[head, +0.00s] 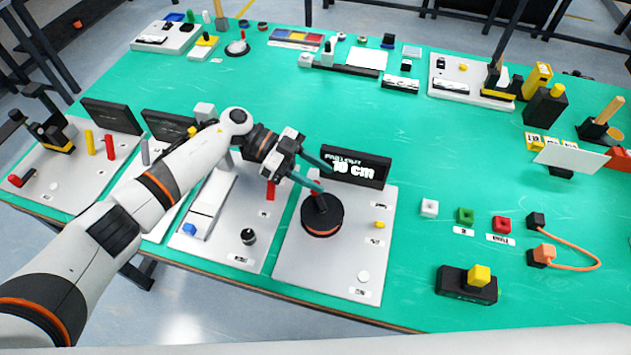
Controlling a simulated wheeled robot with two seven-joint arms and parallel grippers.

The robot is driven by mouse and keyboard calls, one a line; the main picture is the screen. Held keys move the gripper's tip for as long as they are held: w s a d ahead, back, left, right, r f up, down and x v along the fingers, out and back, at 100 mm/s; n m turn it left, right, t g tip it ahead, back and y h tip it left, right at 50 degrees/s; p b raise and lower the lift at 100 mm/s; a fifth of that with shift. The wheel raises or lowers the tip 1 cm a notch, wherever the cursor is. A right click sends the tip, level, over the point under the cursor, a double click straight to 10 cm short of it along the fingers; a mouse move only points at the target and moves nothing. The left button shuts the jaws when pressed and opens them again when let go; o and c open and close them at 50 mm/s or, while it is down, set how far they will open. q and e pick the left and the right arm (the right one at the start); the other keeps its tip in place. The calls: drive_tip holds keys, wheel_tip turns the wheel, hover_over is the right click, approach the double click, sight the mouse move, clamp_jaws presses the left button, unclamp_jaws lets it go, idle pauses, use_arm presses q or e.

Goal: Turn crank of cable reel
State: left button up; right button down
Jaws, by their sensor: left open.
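The cable reel (322,224) is a dark round disc with an orange-red rim. It lies on a light grey board (300,262) near the front middle of the table. A short red crank handle (320,204) stands up from it. A black display (356,171) behind it reads "PAID OUT 10 cm". My left gripper (326,180) is open, its two teal fingers pointing right, just above and behind the handle. The lower fingertip appears close to the handle's top; I cannot tell whether they touch. My right gripper is not in view.
A yellow knob (380,225) and a white button (363,276) are on the reel's board. A neighbouring board with a black knob (249,237) lies to the left, partly under my arm. Coloured blocks, such as a green one (465,215), stand to the right. The green table's middle is clear.

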use_arm(q)
wheel_tip(320, 180, up, 6)
drive_tip(key=shift+f, duration=0.1)
